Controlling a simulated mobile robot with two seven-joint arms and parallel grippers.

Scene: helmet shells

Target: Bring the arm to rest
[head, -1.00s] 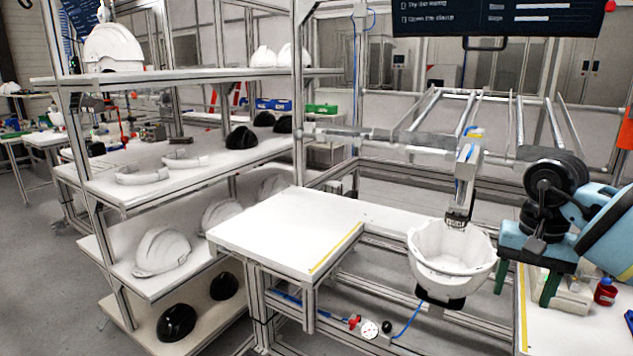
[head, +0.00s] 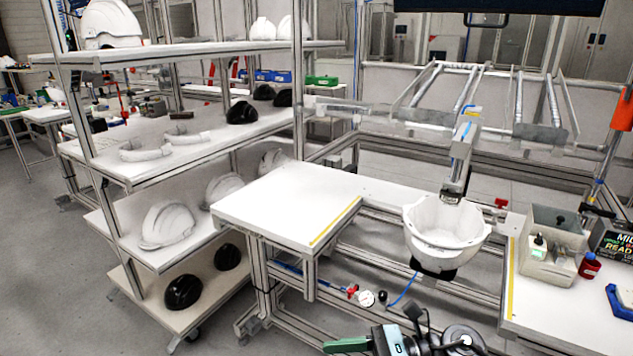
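My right gripper (head: 345,345) shows at the bottom edge of the head view, low in front of the frame. One green finger points left; the other finger is cut off or hidden, so its opening does not show. No held object is visible at the part that shows. My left gripper is out of view. An upturned white helmet shell (head: 445,237) sits in the fixture under a vertical press head (head: 458,165), well above and apart from my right gripper in the picture.
A shelf rack (head: 160,255) with white and black helmet shells stands at the left. A white table (head: 285,210) is bare in the middle. The right table (head: 540,310) holds a grey box (head: 552,245), a red bottle (head: 590,266) and a blue item (head: 620,300).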

